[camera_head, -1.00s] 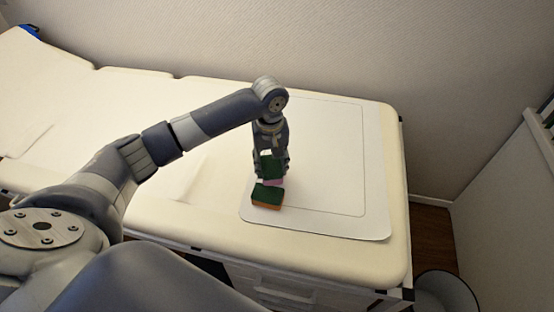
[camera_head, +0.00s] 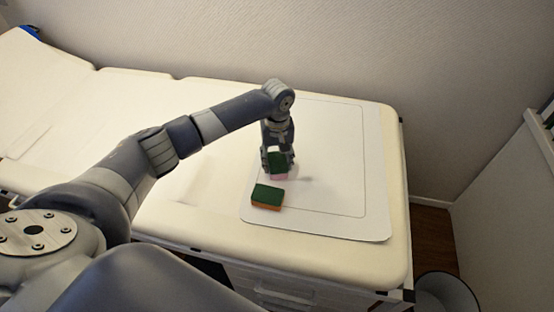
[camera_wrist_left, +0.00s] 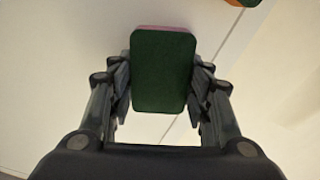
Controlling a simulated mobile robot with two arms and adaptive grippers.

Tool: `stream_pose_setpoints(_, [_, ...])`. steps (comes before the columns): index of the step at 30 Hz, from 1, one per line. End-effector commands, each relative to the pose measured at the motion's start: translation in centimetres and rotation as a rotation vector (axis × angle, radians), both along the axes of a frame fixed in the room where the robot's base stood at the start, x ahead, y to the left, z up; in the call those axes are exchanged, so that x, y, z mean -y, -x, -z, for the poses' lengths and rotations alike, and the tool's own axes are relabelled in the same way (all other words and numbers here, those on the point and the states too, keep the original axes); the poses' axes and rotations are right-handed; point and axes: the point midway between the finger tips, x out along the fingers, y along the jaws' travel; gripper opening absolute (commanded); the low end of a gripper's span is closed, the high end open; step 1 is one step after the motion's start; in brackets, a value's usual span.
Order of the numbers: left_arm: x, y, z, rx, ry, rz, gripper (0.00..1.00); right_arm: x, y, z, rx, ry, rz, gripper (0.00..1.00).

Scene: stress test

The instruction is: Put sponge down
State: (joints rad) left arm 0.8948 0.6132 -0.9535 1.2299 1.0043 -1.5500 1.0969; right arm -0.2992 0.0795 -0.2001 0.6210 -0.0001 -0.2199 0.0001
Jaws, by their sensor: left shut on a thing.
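My left gripper (camera_head: 278,160) is shut on a sponge with a dark green face and a pink side (camera_head: 278,163). It holds the sponge over the white mat (camera_head: 330,150) on the padded table. In the left wrist view, the green face of the held sponge (camera_wrist_left: 162,72) fills the gap between the two fingers. A second sponge, green on top and orange below (camera_head: 267,197), lies flat on the mat near its left front corner, in front of the held sponge. A corner of it shows at the top right of the wrist view (camera_wrist_left: 244,2). My right gripper is not in view.
The mat lies at the right end of a long cream padded table (camera_head: 130,100). The mat is bare to the right of the gripper. A wall runs behind the table. A round grey bin (camera_head: 445,292) stands on the floor at the lower right.

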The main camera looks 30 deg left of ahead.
Motion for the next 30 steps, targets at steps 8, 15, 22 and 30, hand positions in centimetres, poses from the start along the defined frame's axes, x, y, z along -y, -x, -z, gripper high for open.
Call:
stream_pose_setpoints(8, [0.0, 0.0, 0.2, 0.000, 0.000, 0.000, 0.65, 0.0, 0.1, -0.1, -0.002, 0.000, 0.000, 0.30])
stream_pose_setpoints(15, [0.0, 0.0, 0.2, 0.000, 0.000, -0.001, 0.65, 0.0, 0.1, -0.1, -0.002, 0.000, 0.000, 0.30])
stream_pose_setpoints(22, [0.0, -0.1, -1.0, 0.002, 0.001, -0.001, 0.65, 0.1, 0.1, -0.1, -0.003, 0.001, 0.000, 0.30])
stream_pose_setpoints(30, [0.0, -0.1, -6.6, 0.004, 0.002, 0.000, 0.65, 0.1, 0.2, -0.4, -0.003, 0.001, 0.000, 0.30])
